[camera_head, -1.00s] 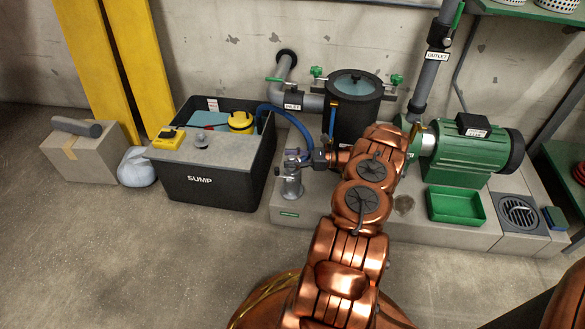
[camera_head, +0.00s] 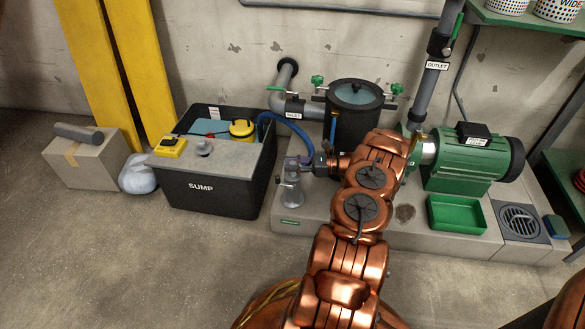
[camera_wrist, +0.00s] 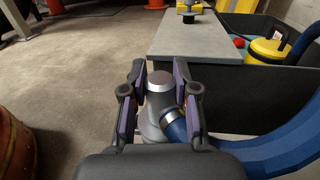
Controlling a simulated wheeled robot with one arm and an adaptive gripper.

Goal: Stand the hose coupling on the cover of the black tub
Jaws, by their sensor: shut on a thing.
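The hose coupling (camera_head: 291,194) is a silver, upright cylinder with a wider foot, at the left end of the concrete plinth. In the wrist view its round top (camera_wrist: 158,82) stands between my fingers, and a blue hose (camera_wrist: 255,148) joins its side. My gripper (camera_head: 296,164) is shut on it; the fingers (camera_wrist: 160,90) also show in the wrist view. I cannot tell whether its foot touches the plinth. The black tub (camera_head: 215,196), marked SUMP, stands to the left.
A yellow box (camera_head: 171,148) sits on the cover's left end. A yellow pump (camera_head: 242,130) is in the tub's open rear part. A black filter vessel (camera_head: 358,118), a green motor (camera_head: 468,160) and a green tray (camera_head: 457,213) are to the right. The cover's right part is clear.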

